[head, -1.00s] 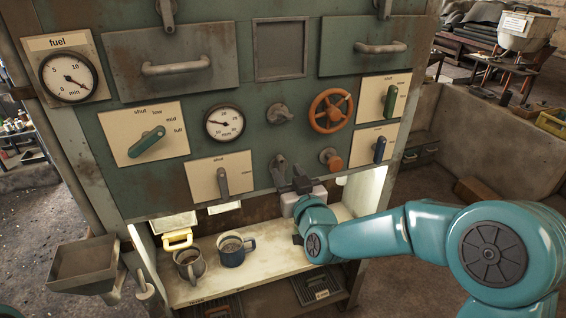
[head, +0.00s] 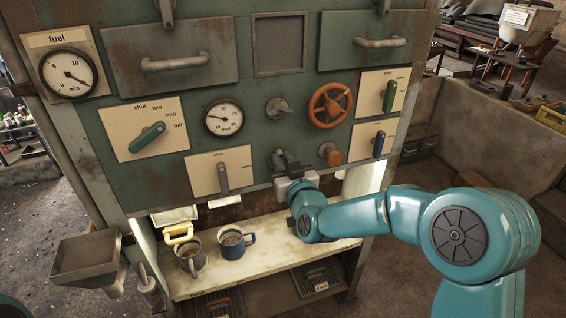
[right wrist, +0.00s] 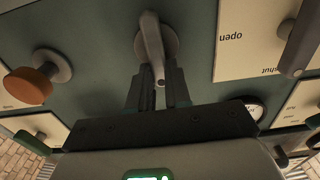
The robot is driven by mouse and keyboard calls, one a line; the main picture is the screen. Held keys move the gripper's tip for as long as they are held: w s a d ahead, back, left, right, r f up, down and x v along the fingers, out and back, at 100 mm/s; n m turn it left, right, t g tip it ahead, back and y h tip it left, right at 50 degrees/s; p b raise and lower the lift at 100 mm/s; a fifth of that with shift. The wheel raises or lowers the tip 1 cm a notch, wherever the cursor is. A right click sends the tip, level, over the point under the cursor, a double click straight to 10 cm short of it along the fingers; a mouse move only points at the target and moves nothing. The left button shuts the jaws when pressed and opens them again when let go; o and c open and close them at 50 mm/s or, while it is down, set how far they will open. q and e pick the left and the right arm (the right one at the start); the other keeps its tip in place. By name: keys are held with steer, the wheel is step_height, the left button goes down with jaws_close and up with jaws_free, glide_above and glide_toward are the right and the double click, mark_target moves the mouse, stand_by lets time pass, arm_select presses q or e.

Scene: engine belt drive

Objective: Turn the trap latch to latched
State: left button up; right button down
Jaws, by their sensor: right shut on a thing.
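A grey lever (head: 277,157) on a round boss sits low on the green panel, between the white-plated lever and a small orange knob. No label on it is readable, so I cannot confirm it is the trap latch. In the right wrist view the lever (right wrist: 152,35) hangs from its boss with its lower end between my fingers. My right gripper (head: 288,166) is shut on this lever; its fingers (right wrist: 161,84) also show in the right wrist view. The lever's tip is partly hidden by the gripper in the head view. My left gripper is not in view.
A white-plated lever (head: 223,178) is left of the gripper, and an orange knob (head: 330,154) is close on its right. An orange handwheel (head: 330,105) is above.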

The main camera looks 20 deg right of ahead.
mark_target(270, 163)
steer(key=n+b, duration=0.2)
steer(key=n, duration=0.4)
steer(key=a+f+n+b, duration=0.1)
steer(key=n+b, duration=0.1)
steer(key=n, duration=0.3)
steer(key=a+f+n+b, duration=0.1)
steer(key=n+b, duration=0.1)
steer(key=n, duration=0.4)
steer(key=shift+n, duration=0.3)
steer(key=shift+f, duration=0.1)
stand_by(0.3)
steer(key=c, duration=1.1)
jaws_free()
steer(key=shift+o, duration=0.2)
